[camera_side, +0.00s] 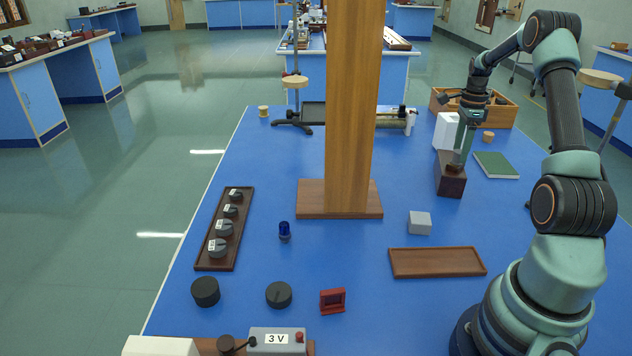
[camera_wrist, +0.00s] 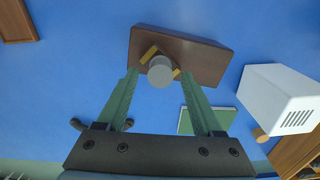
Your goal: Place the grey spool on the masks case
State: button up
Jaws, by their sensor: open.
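The masks case is the dark brown box (camera_side: 451,186) at the right of the blue bench, and it also shows in the wrist view (camera_wrist: 207,60). A small grey cylinder, the grey spool (camera_wrist: 160,74), appears on the case's top in the wrist view, near its left end. My gripper (camera_side: 460,161) is low over the case, fingers pointing down. In the side view the fingers mostly hide the spool.
A white box (camera_side: 446,131) stands just behind the case. A green book (camera_side: 496,165) lies to its right, with a wooden tray (camera_side: 505,112) behind. A tall wooden post (camera_side: 350,120) stands to the left. A grey block (camera_side: 419,222) and flat brown tray (camera_side: 437,262) lie in front.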

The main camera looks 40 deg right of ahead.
aim_at(460, 151)
notch_tip(460, 151, up, 10)
jog(key=w+a+r+n, duration=0.4)
jog(key=a, duration=0.4)
jog(key=s+a+n+t, duration=0.2)
jog(key=a+n, duration=1)
jog(key=a, duration=0.4)
jog(key=s+a+n+t, duration=0.3)
jog(key=a+n, duration=0.9)
jog(key=a, duration=0.5)
jog(key=shift+s+a+r+t, duration=0.15)
jog(key=shift+a+r+t, duration=0.1)
jog(key=shift+a+t, duration=0.05)
